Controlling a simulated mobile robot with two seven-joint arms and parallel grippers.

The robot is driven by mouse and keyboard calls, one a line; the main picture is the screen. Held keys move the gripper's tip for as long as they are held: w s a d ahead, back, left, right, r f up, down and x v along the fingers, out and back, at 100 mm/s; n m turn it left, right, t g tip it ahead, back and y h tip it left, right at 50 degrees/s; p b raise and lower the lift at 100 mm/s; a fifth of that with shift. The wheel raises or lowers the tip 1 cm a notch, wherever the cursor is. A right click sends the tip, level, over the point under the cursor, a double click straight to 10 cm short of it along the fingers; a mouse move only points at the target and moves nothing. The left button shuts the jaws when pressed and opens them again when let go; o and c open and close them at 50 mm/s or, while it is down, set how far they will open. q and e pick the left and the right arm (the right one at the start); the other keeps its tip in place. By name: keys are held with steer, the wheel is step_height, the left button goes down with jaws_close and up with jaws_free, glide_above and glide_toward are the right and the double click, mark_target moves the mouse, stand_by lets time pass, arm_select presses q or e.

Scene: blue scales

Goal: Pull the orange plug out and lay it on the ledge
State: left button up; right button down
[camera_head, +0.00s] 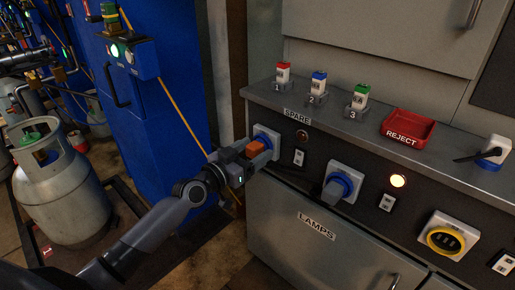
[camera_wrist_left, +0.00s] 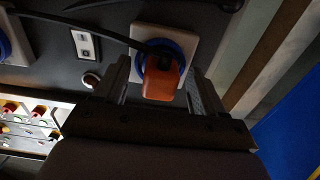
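The orange plug (camera_head: 256,147) sits in the blue-ringed socket (camera_head: 267,136) on the left of the dark panel, below the SPARE label. In the left wrist view the orange plug (camera_wrist_left: 163,82) lies against the blue ring of its white socket plate (camera_wrist_left: 180,40). My left gripper (camera_head: 259,151) is at the plug; in the wrist view its fingers (camera_wrist_left: 163,88) stand on either side of it, with gaps showing. The grey ledge (camera_head: 340,110) runs above the socket. My right gripper is not in view.
A dark cable (camera_wrist_left: 80,22) crosses near the plug.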

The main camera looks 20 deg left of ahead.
mark_target(250, 153)
arm_select(q)
jaws_close()
steer(key=shift+p+v, duration=0.65)
steer(key=shift+v, duration=2.35)
